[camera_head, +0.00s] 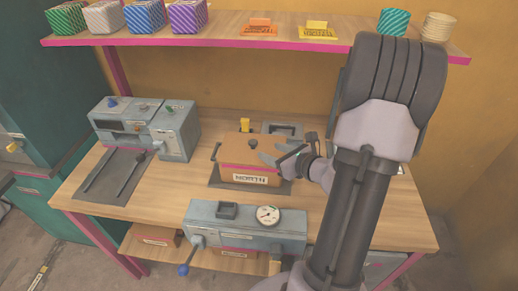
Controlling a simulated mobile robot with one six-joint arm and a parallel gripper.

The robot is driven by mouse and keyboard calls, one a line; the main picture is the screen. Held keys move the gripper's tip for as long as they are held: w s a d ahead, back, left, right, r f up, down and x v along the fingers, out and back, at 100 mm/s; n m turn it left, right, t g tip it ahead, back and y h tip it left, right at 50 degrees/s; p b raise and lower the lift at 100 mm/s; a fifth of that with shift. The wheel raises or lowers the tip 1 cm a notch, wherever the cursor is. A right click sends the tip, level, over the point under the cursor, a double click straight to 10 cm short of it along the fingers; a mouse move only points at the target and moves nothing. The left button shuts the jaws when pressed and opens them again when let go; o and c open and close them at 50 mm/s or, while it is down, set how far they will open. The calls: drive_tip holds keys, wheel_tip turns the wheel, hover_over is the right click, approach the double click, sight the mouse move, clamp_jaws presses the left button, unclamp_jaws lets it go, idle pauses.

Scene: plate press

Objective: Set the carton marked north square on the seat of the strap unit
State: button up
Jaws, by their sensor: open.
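The brown-orange carton (240,154) stands upright near the middle of the bench, with a white label reading NORTH on its front. It rests on a flat dark grey plate (223,182), with a thin dark strap or bar at its left edge. This looks like the seat of the strap unit, but how squarely the carton sits is hard to tell.
A grey press machine (175,130) with a dark plate stands at left. A grey unit with a gauge (267,215) and blue-knobbed lever is at the front. A grey box (283,128) is behind the carton. A shelf (225,27) above holds patterned boxes and cans. Bare bench lies front left.

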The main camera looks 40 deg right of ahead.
drive_tip(key=a+r+n+g+y, duration=0.25)
drive_tip(key=a+n, duration=0.25)
drive_tip(key=a, duration=0.3)
drive_tip(key=a+r+n+g+y, duration=0.1)
drive_tip(key=a+r+n+y, duration=0.3)
drive_tip(key=a, duration=0.5)
drive_tip(key=a+r+n+g+y, duration=0.1)
drive_tip(key=a+r+n, duration=0.2)
drive_tip(key=a+n, duration=0.4)
drive_tip(key=s+a+r+n+g, duration=0.2)
drive_tip(key=s+a+n+g, duration=0.3)
drive_tip(key=a, duration=0.5)
drive_tip(key=s+n+t+h+b, duration=0.1)
drive_tip(key=s+n+h, duration=0.3)
drive_tip(key=s+n, duration=0.5)
drive_tip(key=shift+r+n+t+b, duration=0.35)
drive_tip(key=shift+n+b, duration=0.3)
drive_tip(key=shift+n, duration=0.55)
drive_tip(key=shift+h, duration=0.25)
